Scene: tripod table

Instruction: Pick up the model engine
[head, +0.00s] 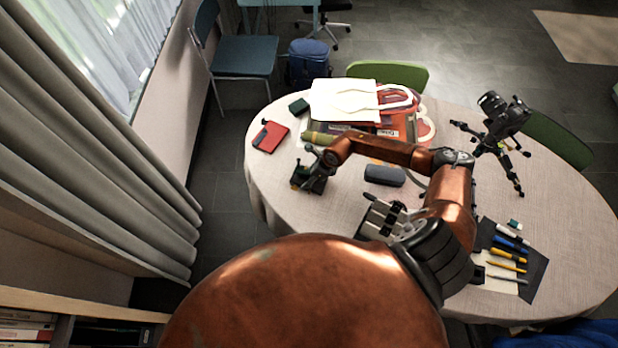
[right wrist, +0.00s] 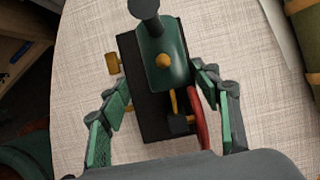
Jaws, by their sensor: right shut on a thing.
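The model engine (head: 302,181) is at the left part of the tablecloth in the head view. It is green and black, with brass-yellow knobs and a red wheel. In the right wrist view the engine (right wrist: 165,70) is upright below the camera, with its dark chimney towards the top edge. My right gripper (head: 316,168) has come down around it; in the right wrist view its green-padded fingers (right wrist: 165,112) stand on both sides of the engine's dark base. Whether the engine touches the cloth cannot be told. A grey fingered part, seemingly my left gripper (head: 382,215), shows at the middle of the head view.
A red notebook (head: 270,136) and a green-tan roll (head: 318,138) lie near the engine. A dark grey case (head: 384,175) is to its right. The table edge (head: 262,205) is close on the left.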

